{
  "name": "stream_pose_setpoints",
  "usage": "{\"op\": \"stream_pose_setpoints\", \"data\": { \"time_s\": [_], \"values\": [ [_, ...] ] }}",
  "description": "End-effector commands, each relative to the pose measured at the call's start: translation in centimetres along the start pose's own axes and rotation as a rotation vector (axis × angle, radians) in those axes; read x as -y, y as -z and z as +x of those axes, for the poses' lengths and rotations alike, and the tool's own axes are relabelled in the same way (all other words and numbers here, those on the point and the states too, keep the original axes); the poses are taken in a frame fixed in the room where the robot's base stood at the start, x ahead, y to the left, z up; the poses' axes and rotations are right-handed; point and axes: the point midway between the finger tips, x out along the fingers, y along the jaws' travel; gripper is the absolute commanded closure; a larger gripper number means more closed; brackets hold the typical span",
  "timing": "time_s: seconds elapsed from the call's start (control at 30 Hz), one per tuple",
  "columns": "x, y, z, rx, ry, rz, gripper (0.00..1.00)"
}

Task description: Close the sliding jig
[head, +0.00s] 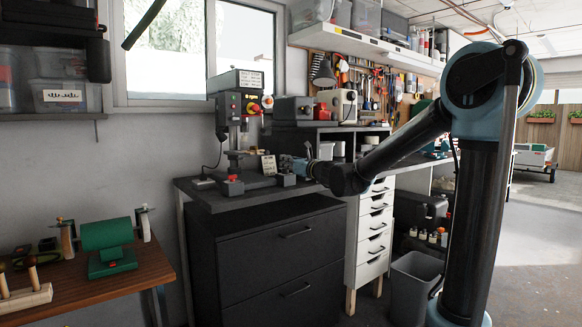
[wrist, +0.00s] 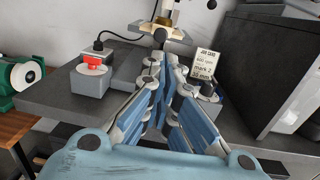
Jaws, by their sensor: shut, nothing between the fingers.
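My gripper (wrist: 164,64) reaches over the dark bench top, with its blue-grey fingers together and empty. In the head view, my gripper (head: 289,164) is at the right of the drill press. A grey block with a red top (wrist: 92,76) stands left of the fingers; it also shows at the front of the bench in the head view (head: 232,186). Other grey jig parts (wrist: 127,72) lie behind the fingers, and a grey block (wrist: 207,96) shows at their right. My fingers hide the middle, so I cannot tell how the slide stands or whether they touch it.
The drill press (head: 240,112) stands at the back of the bench top (head: 205,196). A job card (wrist: 204,66) stands behind the right block. A dark box (wrist: 285,75) bounds the right side. A green machine (head: 108,240) sits on a separate wooden table at left.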

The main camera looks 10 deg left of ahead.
Motion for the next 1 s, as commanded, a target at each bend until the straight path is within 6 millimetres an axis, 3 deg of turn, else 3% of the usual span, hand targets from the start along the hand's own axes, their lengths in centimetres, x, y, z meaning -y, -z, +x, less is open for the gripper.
{"op": "stream_pose_setpoints", "data": {
  "time_s": [0.5, 0.7, 1.0],
  "values": [
    [0.0, 0.0, 7.4, 0.0, -0.001, -0.001, 1.0],
    [0.0, 0.0, 8.6, 0.0, -0.001, -0.001, 1.0],
    [0.0, 0.0, 8.8, 0.0, -0.001, -0.002, 1.0]
  ]
}}
